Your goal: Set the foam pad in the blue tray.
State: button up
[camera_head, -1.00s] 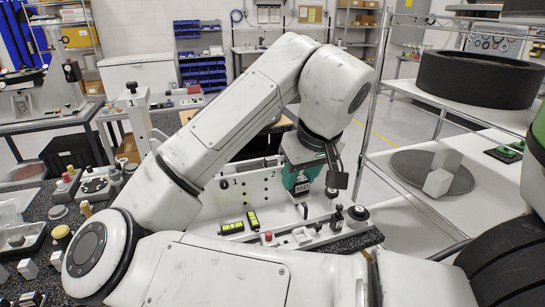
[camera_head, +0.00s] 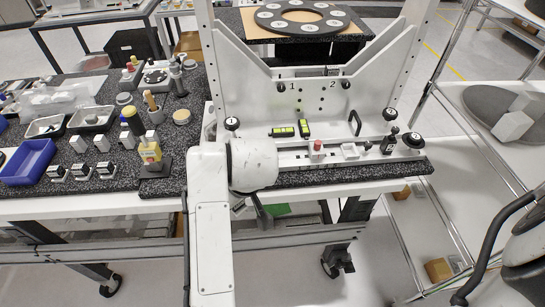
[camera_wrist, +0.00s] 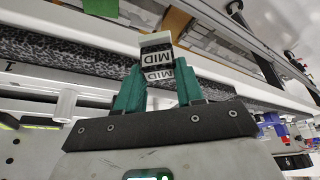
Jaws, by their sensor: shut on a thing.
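The blue tray (camera_head: 27,160) stands empty at the left end of the speckled table. My gripper (camera_wrist: 158,75) shows in the wrist view with its green fingers closed on a small dark and white block marked MID (camera_wrist: 157,57). In the head view my arm hangs in front of the table edge and largely hides the gripper. I cannot identify the foam pad for certain; a dark flat pad (camera_head: 153,187) lies under a yellow bottle (camera_head: 150,152), right of the tray, and its material is unclear.
Several small black and white blocks (camera_head: 82,171) stand right of the tray, with metal dishes (camera_head: 91,118) behind them. The white fixture (camera_head: 330,110) with upright plates stands right of centre.

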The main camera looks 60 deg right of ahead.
jog(key=w+a+f+n, duration=0.2)
jog(key=w+a+f, duration=0.4)
jog(key=f, duration=0.2)
jog(key=shift+a+f+y, duration=0.35)
jog(key=shift+a+y, duration=0.05)
